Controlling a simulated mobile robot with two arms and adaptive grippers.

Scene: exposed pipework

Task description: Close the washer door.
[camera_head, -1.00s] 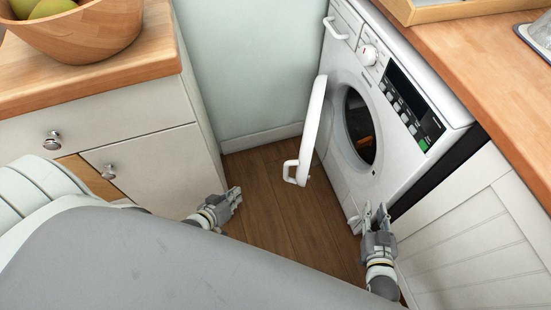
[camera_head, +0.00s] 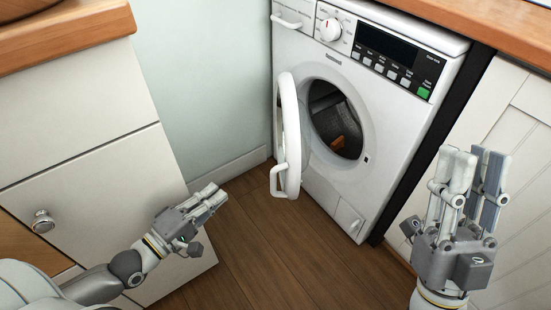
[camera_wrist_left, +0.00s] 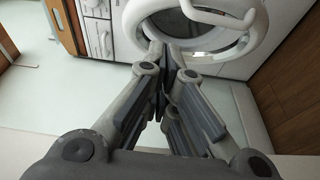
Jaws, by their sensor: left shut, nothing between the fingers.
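The white washer (camera_head: 385,110) stands in the corner with its round door (camera_head: 290,125) swung open to the left, seen nearly edge-on in the head view. The door handle (camera_head: 276,182) sticks out low on the door's left side. The dark drum opening (camera_head: 337,118) is exposed. My left gripper (camera_head: 217,195) is shut and empty, left of the door and apart from it. In the left wrist view, the door ring (camera_wrist_left: 258,38) and its handle (camera_wrist_left: 222,20) show beyond the fingers. My right gripper (camera_head: 470,160) is raised at the right; its finger gap is unclear.
White drawers (camera_head: 85,165) with a round knob (camera_head: 42,221) stand at the left, close to my left arm. A panelled white cabinet (camera_head: 510,140) is at the right behind my right gripper. Wooden floor (camera_head: 265,245) lies clear between them.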

